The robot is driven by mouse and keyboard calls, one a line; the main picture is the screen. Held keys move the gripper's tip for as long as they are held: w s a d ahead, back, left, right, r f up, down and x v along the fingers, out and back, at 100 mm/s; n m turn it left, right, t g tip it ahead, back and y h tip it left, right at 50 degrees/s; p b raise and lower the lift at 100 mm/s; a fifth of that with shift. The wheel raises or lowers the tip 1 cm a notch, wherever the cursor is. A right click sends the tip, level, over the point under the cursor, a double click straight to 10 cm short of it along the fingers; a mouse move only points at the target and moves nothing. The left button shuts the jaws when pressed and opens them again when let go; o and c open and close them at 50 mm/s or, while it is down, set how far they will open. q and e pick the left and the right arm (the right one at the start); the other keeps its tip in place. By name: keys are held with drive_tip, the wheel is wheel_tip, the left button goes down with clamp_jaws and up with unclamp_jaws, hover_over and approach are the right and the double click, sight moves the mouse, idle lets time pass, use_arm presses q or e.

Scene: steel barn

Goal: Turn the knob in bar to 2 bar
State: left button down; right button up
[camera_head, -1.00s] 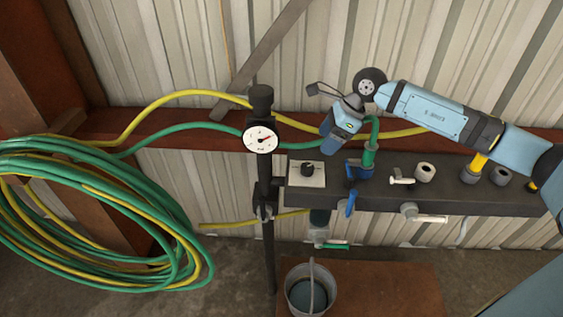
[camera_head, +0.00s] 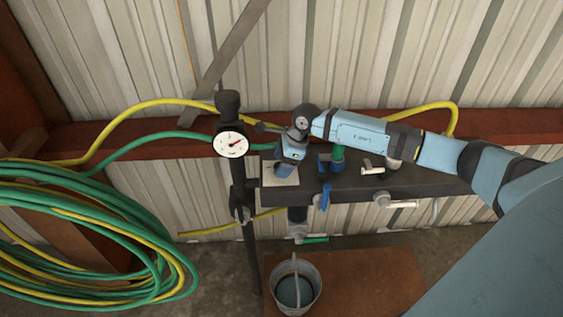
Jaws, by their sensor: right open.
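The round white gauge (camera_head: 231,143) is on the black upright pipe, and its red needle points to the upper right; its figures are too small to read. The pale square plate (camera_head: 270,178) that carries the black knob is at the left end of the dark manifold. My right gripper (camera_head: 284,169) is open, pointing down over this plate, and hides the knob. I cannot tell whether the fingers touch the knob. My left gripper is not in view.
The dark manifold (camera_head: 420,184) carries blue and white valve handles right of the plate. Green and yellow hoses (camera_head: 90,240) hang coiled at left. A metal bucket (camera_head: 296,287) stands below. The black pipe (camera_head: 249,250) stands just left of the plate.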

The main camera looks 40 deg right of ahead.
drive_tip(key=shift+a+f, duration=0.15)
drive_tip(key=shift+f, duration=0.15)
drive_tip(key=c, duration=0.9)
drive_tip(key=shift+w, duration=0.1)
